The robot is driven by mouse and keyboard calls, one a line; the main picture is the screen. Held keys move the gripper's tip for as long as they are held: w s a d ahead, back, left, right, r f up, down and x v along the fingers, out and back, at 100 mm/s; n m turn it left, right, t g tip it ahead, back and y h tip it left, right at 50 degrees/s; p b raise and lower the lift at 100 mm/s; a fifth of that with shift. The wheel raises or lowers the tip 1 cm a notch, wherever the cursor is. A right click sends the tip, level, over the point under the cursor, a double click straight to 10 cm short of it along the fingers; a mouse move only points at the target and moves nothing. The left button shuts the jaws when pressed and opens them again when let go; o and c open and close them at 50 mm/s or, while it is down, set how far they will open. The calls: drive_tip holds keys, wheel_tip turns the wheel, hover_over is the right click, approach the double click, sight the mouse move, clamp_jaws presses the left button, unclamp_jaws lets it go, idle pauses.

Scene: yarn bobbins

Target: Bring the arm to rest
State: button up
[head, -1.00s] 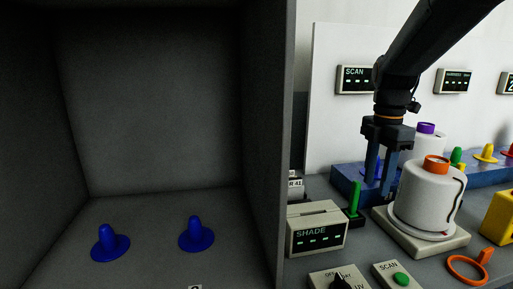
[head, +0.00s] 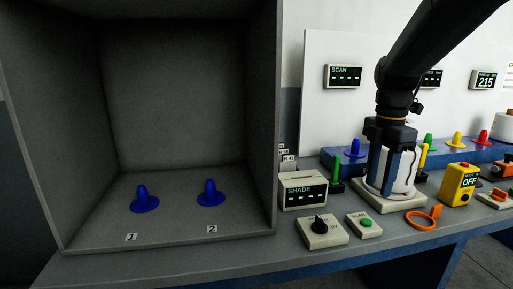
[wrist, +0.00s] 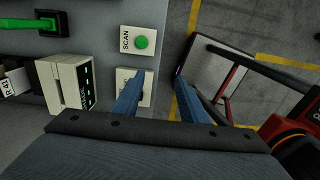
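My gripper (head: 392,178) hangs fingers down from my dark arm in the head view. It stands in front of a white yarn bobbin (head: 404,184) on a pale square stand (head: 375,201) and hides much of that bobbin. In the wrist view my gripper (wrist: 160,88) has its two blue fingers well apart, with nothing between them. Below the fingers lie the counter edge and the floor.
A grey booth (head: 262,120) with two blue pegs stands at the left. The SHADE display (head: 303,191), a black-knob switch (head: 322,231), a green SCAN button (head: 365,224), an orange ring (head: 423,218) and a yellow OFF box (head: 459,186) crowd the counter.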

drive_tip(key=s+a+f+m, duration=0.5)
drive_tip(key=s+f+m, duration=0.3)
drive_tip(key=m, duration=0.2)
drive_tip(key=s+a+f+m, duration=0.6)
drive_tip(key=s+f+m, duration=0.2)
drive_tip(key=m, duration=0.2)
drive_tip(key=shift+s+f, duration=0.2)
drive_tip(key=shift+s, duration=0.15)
idle(0.4)
